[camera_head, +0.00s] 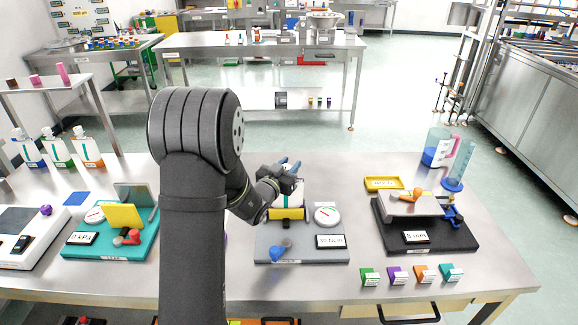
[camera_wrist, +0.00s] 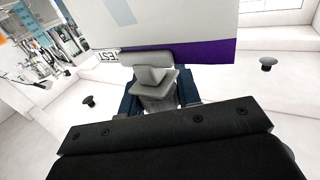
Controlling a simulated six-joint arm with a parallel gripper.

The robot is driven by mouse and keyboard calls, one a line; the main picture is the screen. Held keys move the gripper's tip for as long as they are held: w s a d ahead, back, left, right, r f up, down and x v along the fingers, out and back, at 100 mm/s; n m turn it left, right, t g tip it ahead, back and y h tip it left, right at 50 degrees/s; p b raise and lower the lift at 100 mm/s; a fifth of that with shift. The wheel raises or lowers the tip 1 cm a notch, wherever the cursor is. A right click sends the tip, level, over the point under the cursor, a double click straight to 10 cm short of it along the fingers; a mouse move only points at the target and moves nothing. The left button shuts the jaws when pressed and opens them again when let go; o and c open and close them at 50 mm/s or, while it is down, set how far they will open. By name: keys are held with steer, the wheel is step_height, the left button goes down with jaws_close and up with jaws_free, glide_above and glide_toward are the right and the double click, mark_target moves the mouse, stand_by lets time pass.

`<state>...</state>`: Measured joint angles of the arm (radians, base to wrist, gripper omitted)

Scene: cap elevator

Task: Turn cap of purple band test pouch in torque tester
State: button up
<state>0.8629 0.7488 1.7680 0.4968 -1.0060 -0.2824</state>
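In the wrist view a white panel with a purple band (camera_wrist: 205,52) fills the top. Grey stepped parts and dark blue pieces are below it, close to my gripper. The cap is hidden, and I cannot tell whether the fingers touch it.
A teal tester (camera_head: 110,236) stands left and a black tester (camera_head: 428,235) right. A yellow tray (camera_head: 384,183) and a jug (camera_head: 437,148) are behind the black one. Several coloured tags line the front right. Three pouches (camera_head: 86,146) stand at the far left.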

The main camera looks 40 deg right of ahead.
steer(key=o, duration=0.4)
steer(key=shift+c, duration=0.2)
steer(key=shift+a, duration=0.1)
steer(key=v, duration=1.7)
steer(key=x, duration=1.7)
